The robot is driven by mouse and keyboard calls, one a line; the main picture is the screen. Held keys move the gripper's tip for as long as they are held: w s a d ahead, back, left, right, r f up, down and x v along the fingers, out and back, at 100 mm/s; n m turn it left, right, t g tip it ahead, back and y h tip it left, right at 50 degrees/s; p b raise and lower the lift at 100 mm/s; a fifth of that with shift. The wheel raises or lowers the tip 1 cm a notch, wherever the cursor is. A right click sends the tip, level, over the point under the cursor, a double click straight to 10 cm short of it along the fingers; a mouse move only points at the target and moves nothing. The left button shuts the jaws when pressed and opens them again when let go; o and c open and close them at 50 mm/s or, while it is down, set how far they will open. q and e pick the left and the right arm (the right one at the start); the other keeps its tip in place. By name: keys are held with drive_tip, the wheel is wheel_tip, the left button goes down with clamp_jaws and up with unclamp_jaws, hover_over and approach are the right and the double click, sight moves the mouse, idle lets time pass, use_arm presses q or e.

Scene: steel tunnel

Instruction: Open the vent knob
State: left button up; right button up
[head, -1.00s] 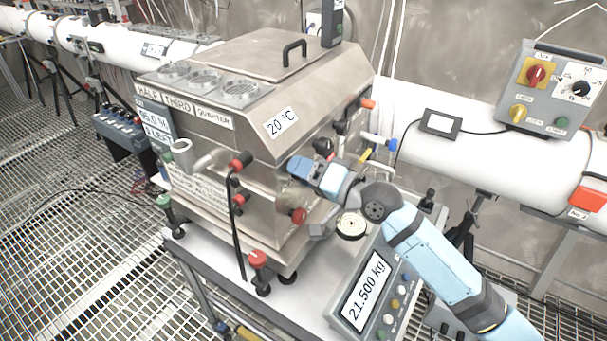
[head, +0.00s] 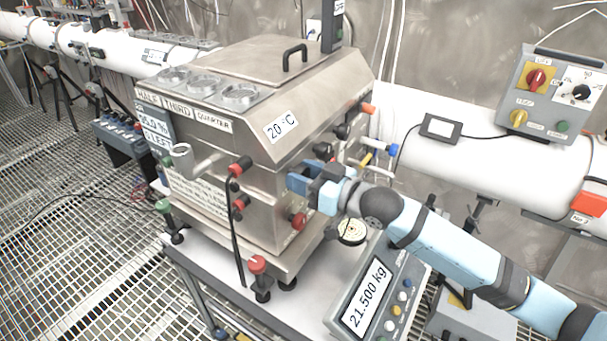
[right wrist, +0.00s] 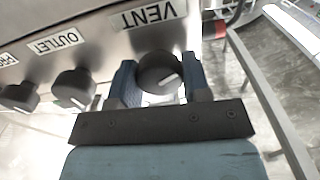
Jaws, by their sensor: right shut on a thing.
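The vent knob (right wrist: 158,72) is a round black knob with a white pointer line, under the upside-down VENT label (right wrist: 150,14) in the right wrist view. The pointer line slants toward the right. My right gripper (right wrist: 160,80) has one blue finger on each side of the knob and is shut on it. In the head view the right gripper (head: 298,184) is against the right side of the steel machine (head: 250,130), and it hides the vent knob. My left gripper is not in view.
The outlet knob (right wrist: 74,86) and another black knob (right wrist: 19,96) sit left of the vent knob. A red knob (head: 297,221) is just below the gripper in the head view. A scale display (head: 366,297) stands in front, under my right arm.

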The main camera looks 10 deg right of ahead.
drive_tip(key=n, duration=0.3)
drive_tip(key=shift+n+p, duration=0.65)
drive_tip(key=shift+n, duration=1.55)
drive_tip(key=o, duration=0.9)
drive_tip(key=shift+s, duration=0.1)
drive_tip(key=shift+b+v, duration=1.4)
drive_tip(key=shift+v, duration=5.45)
